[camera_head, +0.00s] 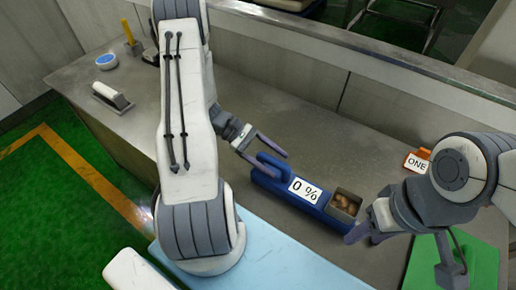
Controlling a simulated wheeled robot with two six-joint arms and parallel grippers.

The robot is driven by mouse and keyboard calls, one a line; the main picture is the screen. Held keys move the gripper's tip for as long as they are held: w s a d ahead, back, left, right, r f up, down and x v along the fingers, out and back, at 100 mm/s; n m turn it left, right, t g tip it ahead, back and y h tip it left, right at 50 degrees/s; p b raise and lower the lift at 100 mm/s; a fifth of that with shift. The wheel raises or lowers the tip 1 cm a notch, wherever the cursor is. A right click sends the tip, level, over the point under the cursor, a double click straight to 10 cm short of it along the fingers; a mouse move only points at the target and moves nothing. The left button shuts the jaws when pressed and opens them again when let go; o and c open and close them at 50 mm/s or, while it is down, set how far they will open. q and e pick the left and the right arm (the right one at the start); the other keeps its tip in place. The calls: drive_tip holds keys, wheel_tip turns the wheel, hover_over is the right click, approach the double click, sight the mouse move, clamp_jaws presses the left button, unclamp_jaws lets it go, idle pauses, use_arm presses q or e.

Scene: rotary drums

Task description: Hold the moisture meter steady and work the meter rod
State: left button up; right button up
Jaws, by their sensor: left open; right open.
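The moisture meter (318,207) is a long blue device on the grey counter, with a white label reading "0 %". A blue upright handle-like part (272,165) stands at its left end. A small open box with brown lumps (345,202) sits at its right end; I cannot tell which part is the meter rod. My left gripper (268,156) is open at the meter's left end, its fingers close to the blue upright part; I cannot tell if they touch. My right gripper (362,236) is open just right of the meter's right end, partly hidden by its own arm.
An orange stand with a card reading "ONE" (416,164) is at the right. A green mat (484,262) lies at the lower right. A blue round dish (107,61) and a white-handled tool (112,95) are at the far left. The counter behind the meter is clear.

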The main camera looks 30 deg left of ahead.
use_arm(q)
drive_tip(key=shift+x, duration=1.35)
clamp_jaws()
drive_tip(key=shift+f, duration=0.15)
use_arm(e)
drive_tip(key=shift+f, duration=0.1)
idle(0.4)
clamp_jaws()
